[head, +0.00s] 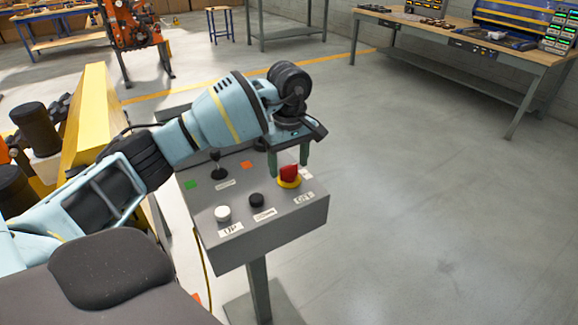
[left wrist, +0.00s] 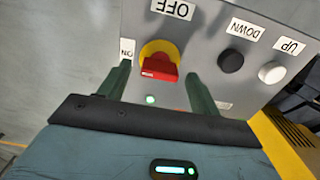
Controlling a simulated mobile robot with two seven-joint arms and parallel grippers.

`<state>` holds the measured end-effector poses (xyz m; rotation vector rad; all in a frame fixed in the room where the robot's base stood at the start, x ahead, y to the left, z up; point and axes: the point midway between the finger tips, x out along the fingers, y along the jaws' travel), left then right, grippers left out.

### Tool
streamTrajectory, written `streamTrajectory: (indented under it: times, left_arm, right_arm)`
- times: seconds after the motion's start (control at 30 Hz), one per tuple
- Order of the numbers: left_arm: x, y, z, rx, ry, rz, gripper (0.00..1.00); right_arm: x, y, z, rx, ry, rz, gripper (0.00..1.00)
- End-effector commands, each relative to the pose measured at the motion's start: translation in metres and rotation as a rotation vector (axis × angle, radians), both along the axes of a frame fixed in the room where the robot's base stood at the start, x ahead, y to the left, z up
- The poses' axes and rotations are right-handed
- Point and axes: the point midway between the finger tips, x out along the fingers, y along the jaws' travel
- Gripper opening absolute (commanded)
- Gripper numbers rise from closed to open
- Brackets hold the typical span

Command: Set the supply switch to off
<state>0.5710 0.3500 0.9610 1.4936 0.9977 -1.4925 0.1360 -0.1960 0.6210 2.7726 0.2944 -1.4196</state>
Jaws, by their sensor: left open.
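The supply switch (head: 289,173) is a red handle on a round yellow base, on the right part of a grey control box (head: 262,228). In the left wrist view the red handle (left wrist: 160,68) sits between my fingers, with the OFF label (left wrist: 172,9) above it and the ON label (left wrist: 127,50) to its left. Which label the handle points to is hard to tell. My left gripper (head: 288,170) is open, pointing down, with one green finger on each side of the handle; contact cannot be made out. My right gripper is not in view.
The box also carries a white UP button (head: 222,213), a black button (head: 256,200), labelled DOWN in the wrist view, and a black lever (head: 217,165). A small green light (left wrist: 151,99) glows near the switch. Yellow machinery (head: 90,120) stands left; floor to the right is clear.

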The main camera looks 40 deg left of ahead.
Motion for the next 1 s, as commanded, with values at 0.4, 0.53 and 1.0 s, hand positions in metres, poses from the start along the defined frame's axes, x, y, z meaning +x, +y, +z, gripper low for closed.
streamTrajectory:
  times: [0.4,0.53,1.0]
  left_arm:
    - [0.000,0.000,-0.017,0.000,-0.001,-0.001,0.64]
    - [0.000,0.000,-0.017,0.000,-0.001,-0.001,0.57]
    - [0.000,0.000,-0.016,-0.001,-0.001,0.008,0.19]
  right_arm:
    - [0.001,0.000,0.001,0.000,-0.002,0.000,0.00]
    - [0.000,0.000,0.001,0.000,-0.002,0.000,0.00]
    - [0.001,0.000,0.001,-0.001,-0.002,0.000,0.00]
